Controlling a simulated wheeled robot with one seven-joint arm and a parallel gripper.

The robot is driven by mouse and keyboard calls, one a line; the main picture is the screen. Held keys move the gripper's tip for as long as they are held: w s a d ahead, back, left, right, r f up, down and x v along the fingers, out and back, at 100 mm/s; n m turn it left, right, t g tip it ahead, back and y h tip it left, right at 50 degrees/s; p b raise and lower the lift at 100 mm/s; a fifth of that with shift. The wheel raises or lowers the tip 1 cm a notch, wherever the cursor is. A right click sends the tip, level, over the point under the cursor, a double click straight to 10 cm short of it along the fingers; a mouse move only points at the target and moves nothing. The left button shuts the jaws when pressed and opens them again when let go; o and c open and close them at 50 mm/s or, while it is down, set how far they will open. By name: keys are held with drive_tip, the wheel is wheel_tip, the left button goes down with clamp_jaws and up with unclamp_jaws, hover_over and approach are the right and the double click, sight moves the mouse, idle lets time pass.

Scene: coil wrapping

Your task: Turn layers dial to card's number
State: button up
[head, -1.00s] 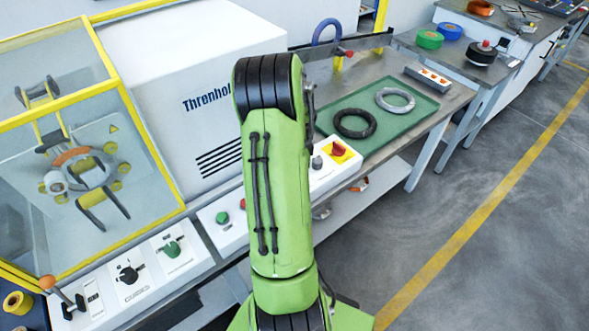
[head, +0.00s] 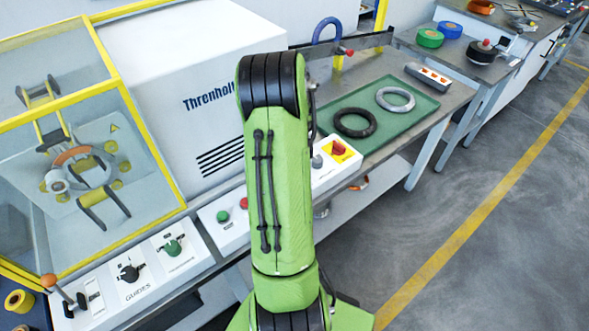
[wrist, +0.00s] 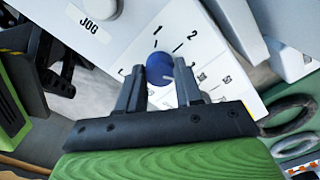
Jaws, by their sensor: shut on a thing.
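The layers dial is a round blue knob (wrist: 160,68) on a white panel (wrist: 225,62), seen in the wrist view. Printed figures 1 and 2 show beside it; other marks around it are partly hidden by my fingers. My gripper (wrist: 160,85) is shut on the blue knob, one dark finger on each side. A pale line shows on the knob, but I cannot tell which mark it points to. In the head view my arm hides the dial and gripper. I cannot make out a card with a readable number.
A grey knob (wrist: 98,8) by the JOG label is close to my gripper. A red switch on a yellow plate (head: 340,150) is on the panel. A green tray (head: 421,113) with a black coil (head: 355,132) and a grey coil (head: 395,108) lies to the right.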

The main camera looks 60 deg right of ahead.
drive_tip(key=o, duration=1)
drive_tip(key=shift+o, duration=0.2)
wheel_tip(320, 180, up, 16)
drive_tip(key=p, duration=0.3)
drive_tip(key=shift+a+f+p, duration=0.15)
drive_tip(key=shift+p, duration=0.25)
